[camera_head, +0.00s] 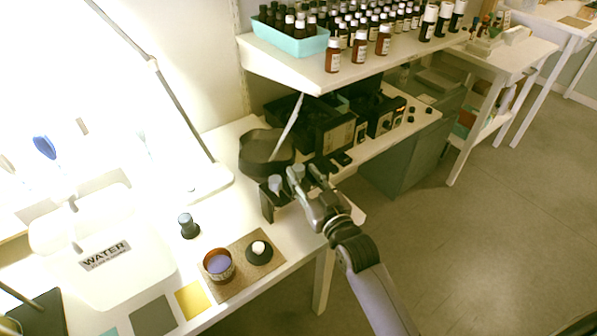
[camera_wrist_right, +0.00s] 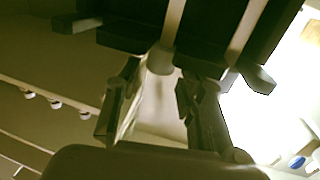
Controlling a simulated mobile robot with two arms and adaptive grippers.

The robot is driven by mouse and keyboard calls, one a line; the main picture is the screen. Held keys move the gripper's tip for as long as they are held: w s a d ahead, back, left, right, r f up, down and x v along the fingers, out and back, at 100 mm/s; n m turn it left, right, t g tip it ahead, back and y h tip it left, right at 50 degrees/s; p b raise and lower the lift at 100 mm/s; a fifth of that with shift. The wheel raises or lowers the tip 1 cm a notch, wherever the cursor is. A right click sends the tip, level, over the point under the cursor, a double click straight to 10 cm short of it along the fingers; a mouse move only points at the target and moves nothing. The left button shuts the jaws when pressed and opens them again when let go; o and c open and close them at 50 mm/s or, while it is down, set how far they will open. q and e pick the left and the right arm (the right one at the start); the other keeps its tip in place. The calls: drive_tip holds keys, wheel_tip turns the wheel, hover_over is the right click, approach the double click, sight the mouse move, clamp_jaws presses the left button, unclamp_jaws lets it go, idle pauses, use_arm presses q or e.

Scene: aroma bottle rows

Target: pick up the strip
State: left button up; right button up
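A thin pale strip (camera_head: 287,127) stands tilted at the dark round bowl (camera_head: 258,165) on the white table, its upper end close to the shelf edge. My right gripper (camera_head: 304,170) is in front of and to the right of the bowl, beside a small black stand (camera_head: 267,206) with a pale-topped piece. Its two fingers are apart. In the right wrist view the fingers (camera_wrist_right: 150,105) are also apart, with a bright pale patch between them; I cannot tell whether that is the strip. A rounded grey end (camera_wrist_right: 160,60) shows just beyond them. My left gripper is not in view.
A shelf (camera_head: 285,72) with several brown bottles and a turquoise tray (camera_head: 290,42) overhangs the bowl. Black boxes (camera_head: 335,130) stand behind the gripper. A cup (camera_head: 219,265) sits on a brown mat (camera_head: 232,288) at the front. The floor at right is clear.

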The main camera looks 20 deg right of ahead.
sight(301, 171)
drive_tip(key=w, duration=0.3)
drive_tip(key=shift+w+a, duration=0.3)
drive_tip(key=c, duration=0.7)
drive_tip(key=shift+r, duration=0.1)
wheel_tip(301, 171, up, 20)
drive_tip(key=shift+f+p, duration=0.1)
drive_tip(key=shift+p, duration=1)
